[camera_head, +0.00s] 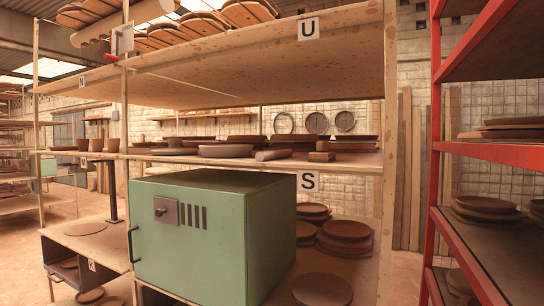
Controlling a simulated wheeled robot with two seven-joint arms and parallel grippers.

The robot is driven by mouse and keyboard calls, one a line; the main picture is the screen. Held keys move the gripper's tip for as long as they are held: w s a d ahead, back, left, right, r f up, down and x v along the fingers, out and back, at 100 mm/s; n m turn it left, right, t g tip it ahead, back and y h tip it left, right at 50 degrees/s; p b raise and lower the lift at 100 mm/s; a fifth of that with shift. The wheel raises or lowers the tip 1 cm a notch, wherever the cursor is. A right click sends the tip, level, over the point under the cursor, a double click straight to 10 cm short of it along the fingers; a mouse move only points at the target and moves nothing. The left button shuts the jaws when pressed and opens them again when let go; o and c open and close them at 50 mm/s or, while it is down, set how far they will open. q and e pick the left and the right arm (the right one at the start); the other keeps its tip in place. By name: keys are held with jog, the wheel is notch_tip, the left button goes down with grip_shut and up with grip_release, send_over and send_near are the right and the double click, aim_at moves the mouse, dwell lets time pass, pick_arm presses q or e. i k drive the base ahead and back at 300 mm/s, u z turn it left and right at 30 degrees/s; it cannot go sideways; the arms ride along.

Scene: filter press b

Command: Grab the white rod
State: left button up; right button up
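No clearly white rod stands out in the head view. A short, pale tan cylinder (273,155) lies on its side on the middle wooden shelf (350,160), near the front edge above the letter S. I cannot tell whether it is the white rod. A small brown block (321,157) lies just to its right. Neither of my grippers shows in this view.
A green metal box (215,235) stands on the lower shelf below. Brown discs (345,230) are stacked to its right. A pale plate (226,151) lies left of the cylinder. A red-framed rack (434,150) stands at the right. The upper shelf (250,75) overhangs.

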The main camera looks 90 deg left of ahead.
aim_at(272, 155)
jog(key=u, duration=1.95)
